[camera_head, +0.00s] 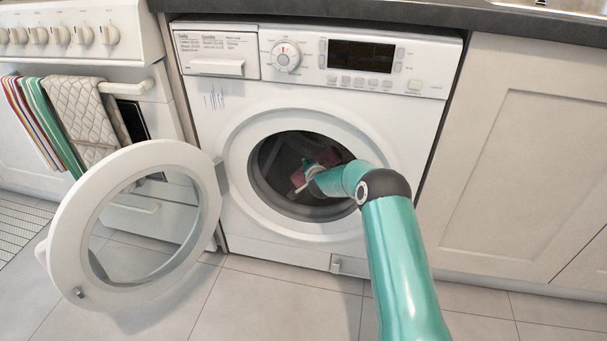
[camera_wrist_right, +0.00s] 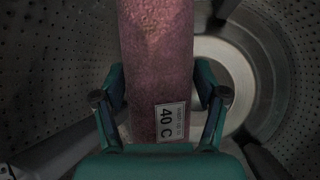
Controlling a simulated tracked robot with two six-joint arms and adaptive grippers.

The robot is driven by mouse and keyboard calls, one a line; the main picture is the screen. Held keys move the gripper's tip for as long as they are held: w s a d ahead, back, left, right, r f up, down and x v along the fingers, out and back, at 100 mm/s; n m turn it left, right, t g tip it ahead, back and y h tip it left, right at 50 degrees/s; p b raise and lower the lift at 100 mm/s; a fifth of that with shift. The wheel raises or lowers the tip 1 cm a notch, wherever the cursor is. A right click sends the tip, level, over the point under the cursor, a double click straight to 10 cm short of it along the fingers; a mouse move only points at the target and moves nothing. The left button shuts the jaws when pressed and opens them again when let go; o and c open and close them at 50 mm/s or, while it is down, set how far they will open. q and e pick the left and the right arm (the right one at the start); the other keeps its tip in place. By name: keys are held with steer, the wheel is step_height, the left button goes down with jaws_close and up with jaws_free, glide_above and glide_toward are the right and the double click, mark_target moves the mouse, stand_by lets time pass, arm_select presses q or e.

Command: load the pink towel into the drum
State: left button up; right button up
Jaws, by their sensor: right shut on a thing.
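The pink towel (camera_wrist_right: 156,65) is a rolled bundle with a white tag reading "40 C". In the right wrist view it stands between the fingers of my right gripper (camera_wrist_right: 162,88), which is shut on it. The perforated drum (camera_wrist_right: 40,75) surrounds the towel and gripper. In the head view the towel (camera_head: 327,157) shows as a small dark pink patch inside the drum opening (camera_head: 268,165), and my right arm reaches in through it. The round door (camera_head: 75,235) stands open to the left. My left gripper is not in view.
The white washer (camera_head: 400,125) sits under a dark counter (camera_head: 390,14). A stove with towels (camera_head: 85,115) on its rail stands at left, behind the open door. A cupboard (camera_head: 530,170) is at right. The tiled floor (camera_head: 275,305) in front is clear.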

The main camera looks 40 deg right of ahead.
steer(key=shift+w+d, duration=0.2)
steer(key=shift+w, duration=0.1)
steer(key=shift+a, duration=0.1)
steer(key=o, duration=1.5)
steer(key=shift+o, duration=0.2)
steer(key=shift+a, duration=0.1)
